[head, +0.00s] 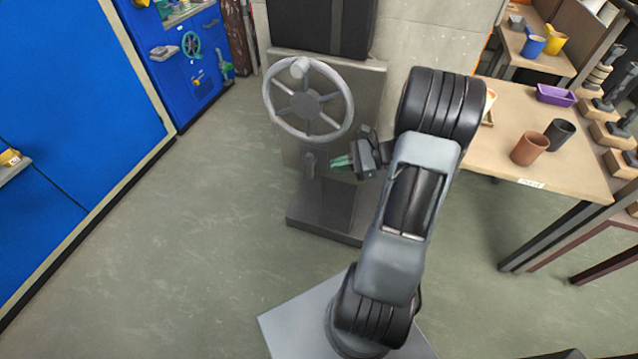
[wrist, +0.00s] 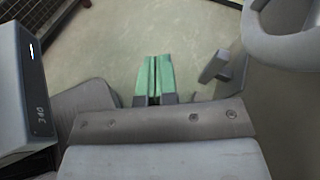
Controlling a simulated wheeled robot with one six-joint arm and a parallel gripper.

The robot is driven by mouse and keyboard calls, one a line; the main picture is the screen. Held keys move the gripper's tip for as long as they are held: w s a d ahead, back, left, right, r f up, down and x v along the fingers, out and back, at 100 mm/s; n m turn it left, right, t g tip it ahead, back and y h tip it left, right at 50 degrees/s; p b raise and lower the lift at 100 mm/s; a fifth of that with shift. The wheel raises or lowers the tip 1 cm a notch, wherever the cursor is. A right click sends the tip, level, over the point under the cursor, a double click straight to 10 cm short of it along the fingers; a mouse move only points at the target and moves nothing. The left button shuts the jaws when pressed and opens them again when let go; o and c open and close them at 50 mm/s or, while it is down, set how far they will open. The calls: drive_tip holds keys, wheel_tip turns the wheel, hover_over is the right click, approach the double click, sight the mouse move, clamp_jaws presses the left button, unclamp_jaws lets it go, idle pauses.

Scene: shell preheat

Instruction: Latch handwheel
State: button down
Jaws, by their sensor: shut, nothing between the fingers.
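A grey spoked handwheel (head: 307,99) with a knob at its top stands upright on a grey pedestal panel (head: 367,92). Part of its rim shows at the upper right of the wrist view (wrist: 262,48). Below the wheel a small grey latch lever (head: 309,163) sticks out of the panel; it also shows in the wrist view (wrist: 216,66). My gripper (head: 340,162) has green fingertips, shut and empty. It is just right of the lever and below the wheel's rim. In the wrist view the green fingertips (wrist: 153,76) lie together, left of the lever and apart from it.
A wooden table (head: 505,104) with brown and dark cups and a purple tray stands at the right. A blue panel wall (head: 70,110) runs along the left. Open floor (head: 200,240) lies left of the pedestal.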

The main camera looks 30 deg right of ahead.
sight(312, 163)
drive_tip(key=d+f+m+t+h+b, duration=0.1)
drive_tip(key=d+f+m+t+b, duration=0.2)
drive_tip(key=d+f+m+t, duration=0.3)
wheel_tip(312, 163, down, 3)
drive_tip(key=d, duration=0.3)
drive_tip(key=shift+s+f+m+t, duration=0.15)
drive_tip(key=shift+f+m+t, duration=0.05)
drive_tip(key=shift+m+t, duration=0.2)
drive_tip(key=shift+a, duration=0.15)
drive_tip(key=b+x, duration=0.2)
drive_tip(key=x, duration=1.1)
drive_tip(key=shift+w+a, duration=0.25)
drive_tip(key=shift+a, duration=0.05)
drive_tip(key=shift+w+r, duration=0.1)
